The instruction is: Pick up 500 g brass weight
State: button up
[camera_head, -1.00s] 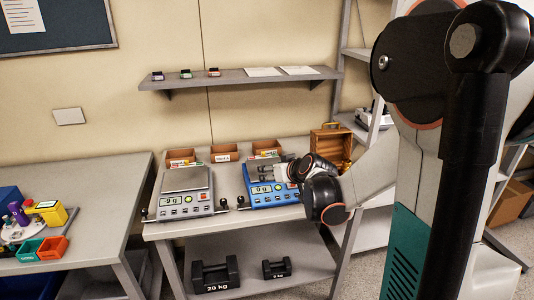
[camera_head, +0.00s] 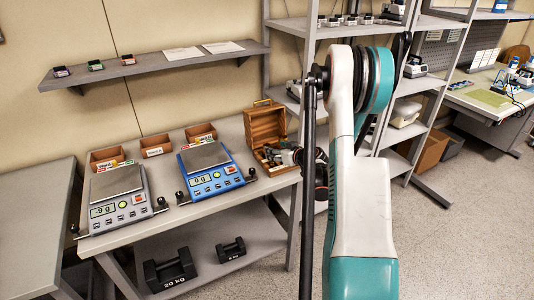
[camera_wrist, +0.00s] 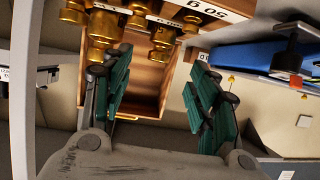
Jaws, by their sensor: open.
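An open wooden box (camera_head: 265,125) stands at the right end of the scale table in the head view. Several brass weights stand in it in the wrist view, at the top. The largest-looking brass weight (camera_wrist: 106,28) is at the upper left, near the left finger. I cannot tell which weight is the 500 g one; an upside-down label (camera_wrist: 205,9) reads 50 g and others are partly hidden. My gripper (camera_wrist: 158,95) is open and empty, with green-padded fingers wide apart on either side of the box's wooden panel. In the head view my gripper (camera_head: 277,156) is at the box's front, partly hidden.
A blue scale (camera_head: 211,171) reading 0 g is left of the box. A grey scale (camera_head: 117,202) stands further left. Small cardboard bins (camera_head: 152,147) line the table's back. Black weights (camera_head: 170,268) sit on the lower shelf.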

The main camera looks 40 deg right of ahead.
aim_at(266, 145)
jog(key=b+x, duration=0.2)
jog(key=x, duration=0.6)
jog(key=shift+w+d, duration=0.1)
jog(key=shift+w, duration=0.3)
grip_shut()
jog(key=shift+r, duration=0.1)
